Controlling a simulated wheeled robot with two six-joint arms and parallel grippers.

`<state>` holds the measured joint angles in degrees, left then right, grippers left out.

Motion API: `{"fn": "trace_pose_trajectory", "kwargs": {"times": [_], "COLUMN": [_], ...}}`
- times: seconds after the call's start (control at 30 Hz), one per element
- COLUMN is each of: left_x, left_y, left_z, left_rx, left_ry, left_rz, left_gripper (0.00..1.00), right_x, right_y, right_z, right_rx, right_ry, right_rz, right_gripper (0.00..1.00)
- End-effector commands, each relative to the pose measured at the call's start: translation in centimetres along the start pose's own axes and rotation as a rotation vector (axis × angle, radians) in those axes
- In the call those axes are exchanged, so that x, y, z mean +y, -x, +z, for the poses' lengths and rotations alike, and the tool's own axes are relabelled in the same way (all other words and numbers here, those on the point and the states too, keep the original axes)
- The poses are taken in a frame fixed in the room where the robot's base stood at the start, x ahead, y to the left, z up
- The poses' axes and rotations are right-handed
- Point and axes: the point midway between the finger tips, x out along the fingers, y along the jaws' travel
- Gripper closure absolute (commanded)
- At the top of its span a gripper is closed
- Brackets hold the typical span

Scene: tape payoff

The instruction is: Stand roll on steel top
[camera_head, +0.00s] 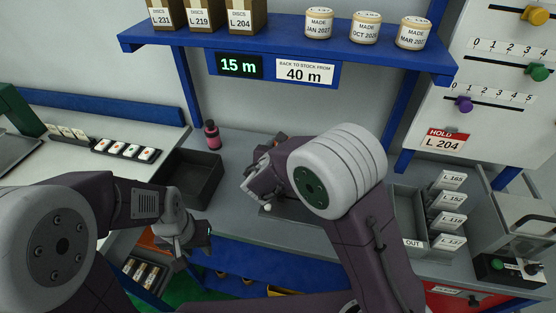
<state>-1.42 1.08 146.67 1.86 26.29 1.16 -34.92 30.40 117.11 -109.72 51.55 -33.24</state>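I cannot make out a tape roll for certain. Several short cream cylinders with MADE labels, such as the OCT one (365,28), stand on the blue shelf (280,40). The grey bench top (235,150) spans the middle; a darker plate (290,211) lies on it, partly behind my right arm. My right gripper (262,190) is low over the bench centre, its fingertips partly hidden by the arm. My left gripper (205,234) is at the bench's front edge, left of centre, pointing right. Whether either gripper is open or holds anything is unclear.
An OUT tray (410,209), labelled cards (447,198) and a grey machine (515,222) crowd the right. My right arm covers much of the centre.

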Motion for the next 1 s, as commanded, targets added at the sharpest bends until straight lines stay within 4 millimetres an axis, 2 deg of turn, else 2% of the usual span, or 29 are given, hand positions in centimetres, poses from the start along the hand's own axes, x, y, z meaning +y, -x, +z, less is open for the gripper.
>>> {"fn": "trace_pose_trajectory", "kwargs": {"times": [0.03, 0.2, 0.33, 0.53, 0.73, 1.0], "left_x": [0.0, 0.0, 0.0, 0.0, 0.0, 0.0], "left_y": [0.4, 1.0, 1.2, 1.2, 1.3, 1.2], "left_z": [0.0, -0.1, -0.1, -0.1, -0.1, -0.1], "left_rx": [0.0, 0.0, 0.0, 0.0, 0.0, 0.0], "left_ry": [0.0, 0.0, 0.0, 0.0, 0.0, 0.0], "left_rz": [0.0, 0.0, 0.0, 0.0, 0.0, 0.0], "left_gripper": [0.64, 0.64, 0.64, 0.64, 0.64, 0.64], "right_x": [1.4, 5.5, 7.3, 7.8, 7.8, 7.8], "right_y": [-0.8, -3.4, -4.6, -5.1, -6.3, -6.5], "right_z": [-0.6, -2.4, -3.2, -3.7, -6.8, -7.1], "right_rx": [0.002, 0.0, -0.001, 0.0, 0.0, -0.001], "right_ry": [0.003, 0.0, -0.001, 0.0, 0.001, -0.002], "right_rz": [0.001, 0.001, 0.0, -0.001, -0.002, -0.001], "right_gripper": [0.92, 0.92, 0.92, 0.92, 0.92, 0.92]}}
